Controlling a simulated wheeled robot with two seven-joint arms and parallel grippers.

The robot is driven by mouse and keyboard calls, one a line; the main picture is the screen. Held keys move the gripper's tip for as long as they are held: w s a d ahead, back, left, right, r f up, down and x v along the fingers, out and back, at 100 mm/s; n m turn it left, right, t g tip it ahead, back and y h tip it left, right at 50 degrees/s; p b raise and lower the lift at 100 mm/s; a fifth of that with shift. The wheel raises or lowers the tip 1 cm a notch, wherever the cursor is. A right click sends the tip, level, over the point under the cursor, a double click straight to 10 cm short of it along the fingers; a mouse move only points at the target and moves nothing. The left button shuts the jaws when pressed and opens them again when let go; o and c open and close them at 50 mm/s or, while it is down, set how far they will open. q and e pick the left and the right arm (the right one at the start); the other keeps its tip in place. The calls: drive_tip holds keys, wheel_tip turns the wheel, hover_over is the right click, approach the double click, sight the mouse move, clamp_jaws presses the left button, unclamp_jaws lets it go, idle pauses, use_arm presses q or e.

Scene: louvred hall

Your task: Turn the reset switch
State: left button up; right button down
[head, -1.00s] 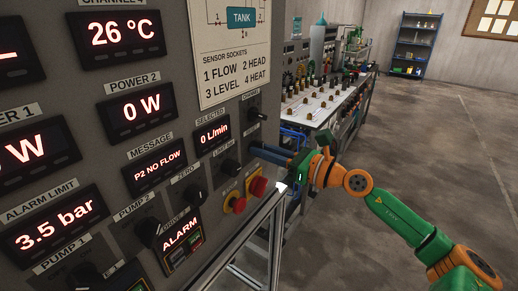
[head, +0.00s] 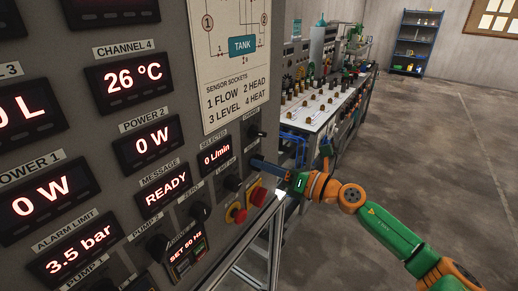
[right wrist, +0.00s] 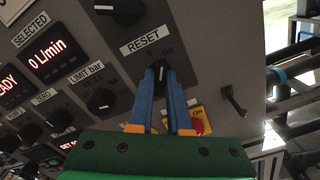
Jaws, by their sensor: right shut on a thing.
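The reset switch (right wrist: 160,78) is a small black knob under the RESET label (right wrist: 146,40) on the grey panel. In the right wrist view it sits between the blue fingertips of my right gripper (right wrist: 161,73), which is shut on it. Part of the knob is hidden by the fingers. In the head view my right gripper (head: 258,164) reaches the panel's right edge from the right, and its fingers hide the switch. The message display (head: 163,186) reads READY. The left gripper is not in view.
A limit knob (right wrist: 101,101) is left of the fingers. A small lever (right wrist: 233,101) is to the right. A long bench (head: 318,112) stands behind; floor at right is clear.

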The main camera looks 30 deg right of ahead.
drive_tip(key=c, duration=0.8)
unclamp_jaws()
drive_tip(key=v, duration=0.7)
drive_tip(key=shift+s+p, duration=0.1)
drive_tip(key=shift+p, duration=0.3)
